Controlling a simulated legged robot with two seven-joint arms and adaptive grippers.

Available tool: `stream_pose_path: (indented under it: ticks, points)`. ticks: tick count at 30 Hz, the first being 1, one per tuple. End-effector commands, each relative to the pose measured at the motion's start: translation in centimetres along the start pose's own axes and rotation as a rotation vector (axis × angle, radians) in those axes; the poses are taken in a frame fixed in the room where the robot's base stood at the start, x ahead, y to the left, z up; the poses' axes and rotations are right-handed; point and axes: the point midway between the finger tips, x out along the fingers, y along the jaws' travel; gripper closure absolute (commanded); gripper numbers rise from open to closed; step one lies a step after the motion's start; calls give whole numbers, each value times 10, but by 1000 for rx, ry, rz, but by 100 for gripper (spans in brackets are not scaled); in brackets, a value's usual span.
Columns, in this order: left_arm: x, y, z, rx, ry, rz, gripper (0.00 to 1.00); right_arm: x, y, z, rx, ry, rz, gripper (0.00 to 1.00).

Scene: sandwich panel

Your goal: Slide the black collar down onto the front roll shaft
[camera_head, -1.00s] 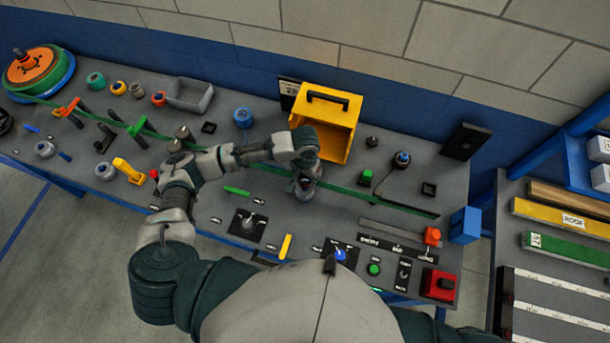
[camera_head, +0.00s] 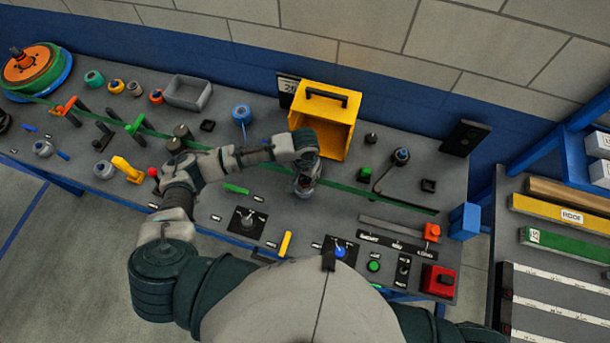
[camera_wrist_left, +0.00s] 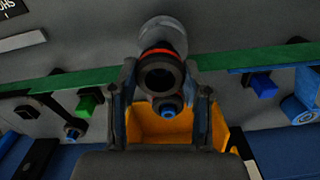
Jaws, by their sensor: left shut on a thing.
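My left gripper (camera_head: 303,188) points down over the green strip in the middle of the bench, just in front of the yellow box. In the left wrist view, the gripper (camera_wrist_left: 163,78) is shut on the black collar (camera_wrist_left: 160,92), a dark ring with a round hole. An orange-red ring (camera_wrist_left: 152,52) shows right behind the collar, and a grey round part (camera_wrist_left: 162,33) lies beyond it. The collar lines up with these, but I cannot tell whether it touches them. The front roll shaft is not clearly seen; hand and collar cover that spot. My right gripper is out of view.
The open yellow box (camera_head: 336,100) stands close behind the gripper. The green strip (camera_head: 370,195) runs along the bench. A blue-topped post (camera_head: 401,156) and a green block (camera_head: 367,174) stand to the right. A control panel with a red button box (camera_head: 439,281) is at the front right.

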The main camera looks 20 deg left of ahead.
Motion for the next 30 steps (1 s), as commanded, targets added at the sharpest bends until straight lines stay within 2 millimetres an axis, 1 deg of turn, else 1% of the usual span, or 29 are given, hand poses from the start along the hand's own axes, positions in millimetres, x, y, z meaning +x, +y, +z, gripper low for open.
stream_pose_path:
  ticks: [15,23,24,26,27,30]
  points:
    - [26,1,0,0,-1,1,94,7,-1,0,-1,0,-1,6]
    - [27,1,0,0,0,0,94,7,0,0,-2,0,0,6]
    - [27,1,0,0,0,0,42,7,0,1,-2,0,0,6]
    - [27,1,0,0,0,0,27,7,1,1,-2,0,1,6]
    - [27,1,0,0,0,0,23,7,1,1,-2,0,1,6]
    - [27,1,0,0,0,0,23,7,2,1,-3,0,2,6]
